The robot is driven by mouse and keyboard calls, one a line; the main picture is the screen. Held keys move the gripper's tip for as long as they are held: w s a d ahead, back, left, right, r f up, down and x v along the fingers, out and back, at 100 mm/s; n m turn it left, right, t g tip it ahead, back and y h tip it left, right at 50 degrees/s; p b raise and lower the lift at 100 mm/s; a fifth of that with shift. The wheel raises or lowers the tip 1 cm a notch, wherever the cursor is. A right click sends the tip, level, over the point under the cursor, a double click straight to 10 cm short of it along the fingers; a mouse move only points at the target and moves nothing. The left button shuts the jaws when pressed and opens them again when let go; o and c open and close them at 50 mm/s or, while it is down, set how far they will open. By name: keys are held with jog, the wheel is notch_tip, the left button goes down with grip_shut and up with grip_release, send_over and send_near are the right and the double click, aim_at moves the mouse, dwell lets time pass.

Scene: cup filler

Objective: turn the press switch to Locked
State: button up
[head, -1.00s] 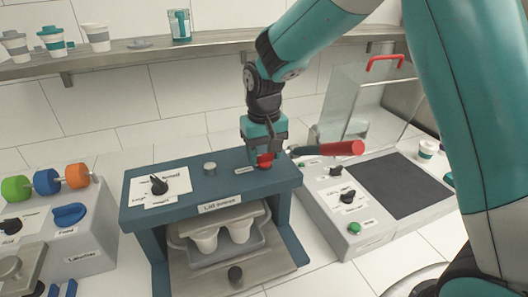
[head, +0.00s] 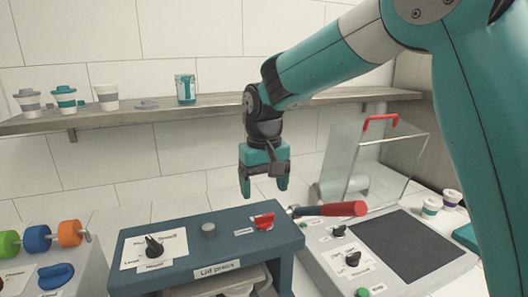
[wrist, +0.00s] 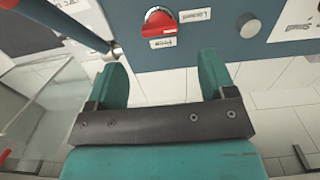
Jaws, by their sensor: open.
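The press switch is a red knob (head: 264,221) on the right of the blue lid press top (head: 200,228). I cannot tell surely which label the knob points at. My gripper (head: 264,194) is open and empty, above the press top and apart from the knob.
A grey round button (head: 208,229) and a black selector (head: 154,246) sit left on the press. A red-handled lever (head: 343,209) lies just right of the knob. A machine with a dark pad (head: 405,246) stands right. A shelf with cups (head: 107,97) is behind.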

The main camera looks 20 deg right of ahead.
notch_tip(320, 180, up, 10)
jog(key=shift+b, duration=0.45)
jog(key=shift+s, duration=0.1)
jog(key=s+a+f+n+y, duration=0.2)
jog(key=s+f, duration=0.3)
jog(key=s, duration=0.8)
jog(key=s+a+f+n+y, duration=0.2)
jog(key=s+f+n, duration=0.3)
jog(key=s, duration=0.8)
jog(key=shift+a+f+b, duration=0.2)
jog(key=shift+a+b, duration=0.15)
